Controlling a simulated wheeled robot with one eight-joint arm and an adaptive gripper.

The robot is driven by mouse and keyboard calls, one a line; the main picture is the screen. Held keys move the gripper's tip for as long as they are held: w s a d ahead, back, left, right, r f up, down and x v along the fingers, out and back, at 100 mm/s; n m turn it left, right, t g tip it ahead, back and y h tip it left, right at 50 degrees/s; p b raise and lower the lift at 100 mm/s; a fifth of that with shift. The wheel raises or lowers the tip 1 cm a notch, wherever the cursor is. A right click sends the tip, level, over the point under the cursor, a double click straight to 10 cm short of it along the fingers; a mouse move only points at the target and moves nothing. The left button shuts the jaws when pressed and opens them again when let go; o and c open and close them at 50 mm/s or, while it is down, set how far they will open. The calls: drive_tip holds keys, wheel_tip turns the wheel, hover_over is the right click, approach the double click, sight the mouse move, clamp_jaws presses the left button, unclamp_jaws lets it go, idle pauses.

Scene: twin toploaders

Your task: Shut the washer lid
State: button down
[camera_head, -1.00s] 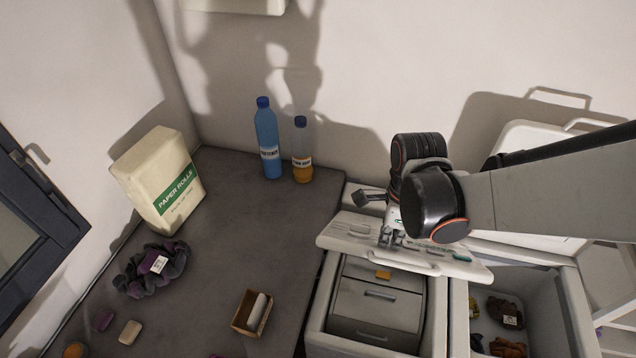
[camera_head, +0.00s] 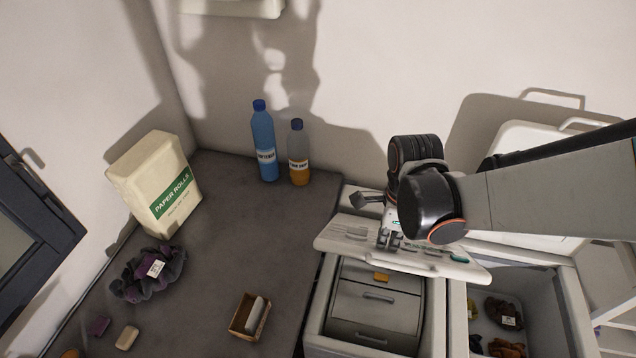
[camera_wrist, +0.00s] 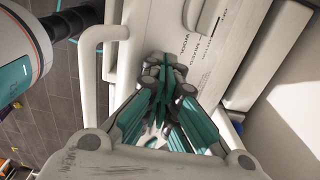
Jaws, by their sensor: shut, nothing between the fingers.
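A white lid (camera_head: 345,236) with printed marks and a green emblem hangs tilted, part open, above the left toploader (camera_head: 316,330). The grey drum flaps (camera_head: 372,312) inside that machine still show below it. My gripper (camera_head: 389,240) is shut and empty, at the lid's upper printed side, close to or touching it; the exact contact cannot be told. In the wrist view, my gripper's green fingers (camera_wrist: 163,85) meet over the pale printed surface (camera_wrist: 205,45). A white handle bar (camera_wrist: 90,75) shows to the left of the fingers.
The right toploader (camera_head: 575,310) is open with dark and brown cloths inside; its white lid (camera_head: 515,150) stands up against the wall. On the grey counter (camera_head: 225,240) stand a blue bottle (camera_head: 264,145), an amber bottle (camera_head: 298,160), a paper-rolls pack (camera_head: 160,185) and a small box (camera_head: 249,318).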

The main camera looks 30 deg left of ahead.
drive_tip(key=shift+s+a, duration=0.1)
drive_tip(key=shift+s, duration=0.15)
